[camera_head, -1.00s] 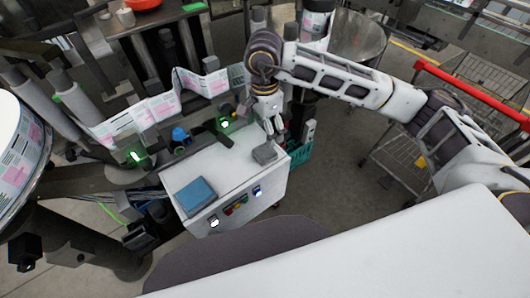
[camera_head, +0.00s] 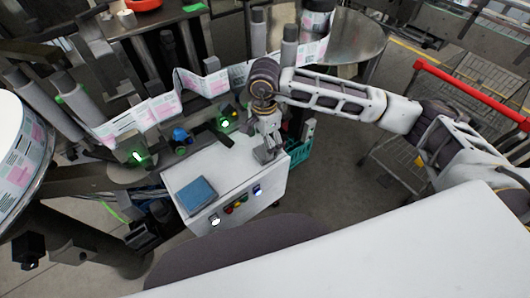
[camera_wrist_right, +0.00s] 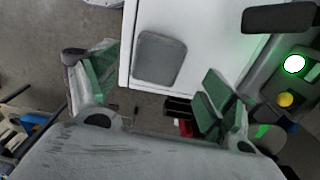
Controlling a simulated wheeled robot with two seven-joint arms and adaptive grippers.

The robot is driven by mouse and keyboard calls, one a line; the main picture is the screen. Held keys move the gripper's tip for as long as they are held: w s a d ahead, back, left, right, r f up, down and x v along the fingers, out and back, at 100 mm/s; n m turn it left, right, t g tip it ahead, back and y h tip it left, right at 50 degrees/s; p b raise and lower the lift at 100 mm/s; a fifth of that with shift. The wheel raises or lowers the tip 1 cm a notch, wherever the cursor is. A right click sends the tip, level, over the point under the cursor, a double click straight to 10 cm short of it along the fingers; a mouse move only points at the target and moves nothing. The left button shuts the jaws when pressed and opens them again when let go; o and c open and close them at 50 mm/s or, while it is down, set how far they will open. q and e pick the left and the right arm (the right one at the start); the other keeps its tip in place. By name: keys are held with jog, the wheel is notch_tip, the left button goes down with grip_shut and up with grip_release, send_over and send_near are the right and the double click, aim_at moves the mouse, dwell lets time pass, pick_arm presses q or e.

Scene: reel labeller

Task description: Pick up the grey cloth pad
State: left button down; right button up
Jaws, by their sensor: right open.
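The grey cloth pad (camera_wrist_right: 159,58) lies flat on the white top of the labeller cabinet, near its edge, in the right wrist view. My right gripper (camera_wrist_right: 158,70) is open, its green-lined fingers spread to either side of the pad. I cannot tell how much height is left between the fingertips and the cabinet top. My left gripper is not in view.
A blue pad or book (camera_head: 196,195) lies on the front left of the white cabinet top (camera_head: 225,170). Lit buttons (camera_head: 236,206) line the cabinet front. Label web and rollers (camera_head: 160,107) stand behind. A green crate (camera_head: 299,152) is right of the cabinet, and a wire cart (camera_head: 400,150) stands farther right.

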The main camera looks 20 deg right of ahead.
aim_at(265, 150)
jog(key=shift+s+f+p, duration=0.2)
jog(key=shift+f+p, duration=0.5)
jog(key=shift+f, duration=1.75)
jog(key=shift+c, duration=0.3)
jog(key=c, duration=1)
jog(key=shift+w+r, duration=0.1)
jog(key=shift+c, duration=0.2)
jog(key=shift+r+b, duration=0.95)
jog(key=shift+r, duration=4)
